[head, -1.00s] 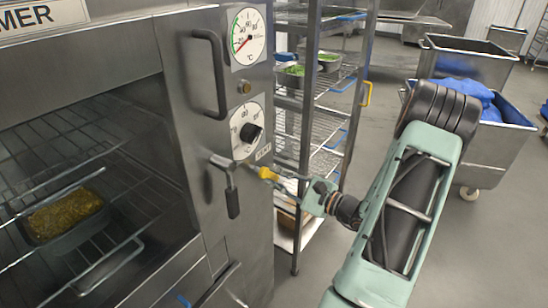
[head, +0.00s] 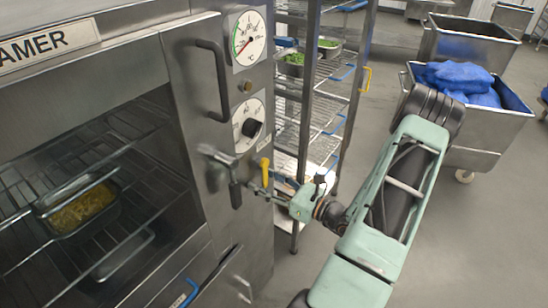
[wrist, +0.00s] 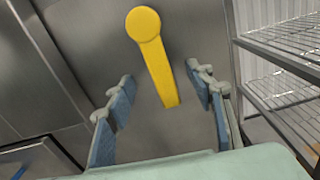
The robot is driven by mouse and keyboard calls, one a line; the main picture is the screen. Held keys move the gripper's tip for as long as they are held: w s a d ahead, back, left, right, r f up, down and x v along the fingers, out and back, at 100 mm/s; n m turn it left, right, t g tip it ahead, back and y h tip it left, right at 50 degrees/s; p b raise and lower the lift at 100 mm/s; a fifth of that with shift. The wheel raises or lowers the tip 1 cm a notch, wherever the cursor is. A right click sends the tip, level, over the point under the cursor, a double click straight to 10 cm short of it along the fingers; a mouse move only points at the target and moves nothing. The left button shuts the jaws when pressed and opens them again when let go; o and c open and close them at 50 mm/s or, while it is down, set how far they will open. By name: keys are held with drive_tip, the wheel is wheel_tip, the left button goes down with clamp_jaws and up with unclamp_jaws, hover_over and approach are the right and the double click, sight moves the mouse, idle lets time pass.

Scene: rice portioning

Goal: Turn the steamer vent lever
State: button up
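The yellow vent lever (head: 265,171) is on the steamer's front panel, below the dial with the black knob. In the wrist view the lever (wrist: 153,58) has its round pivot at the top and its arm hangs down, leaning slightly right. My gripper (wrist: 160,80) is open, with one blue-padded finger on each side of the lever's lower part and gaps visible on both sides. In the head view my gripper (head: 262,190) is at the panel just below the lever, its fingertips partly hard to make out.
A door latch handle (head: 234,188) sits close left of my gripper, with a vertical door handle (head: 213,80) above. A wire rack (head: 336,100) stands close on the right. Metal carts (head: 475,140) stand farther right, one with blue bags. A pan of food (head: 82,212) is inside the steamer.

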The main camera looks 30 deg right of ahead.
drive_tip(key=o, duration=0.5)
drive_tip(key=v, duration=0.8)
idle(0.6)
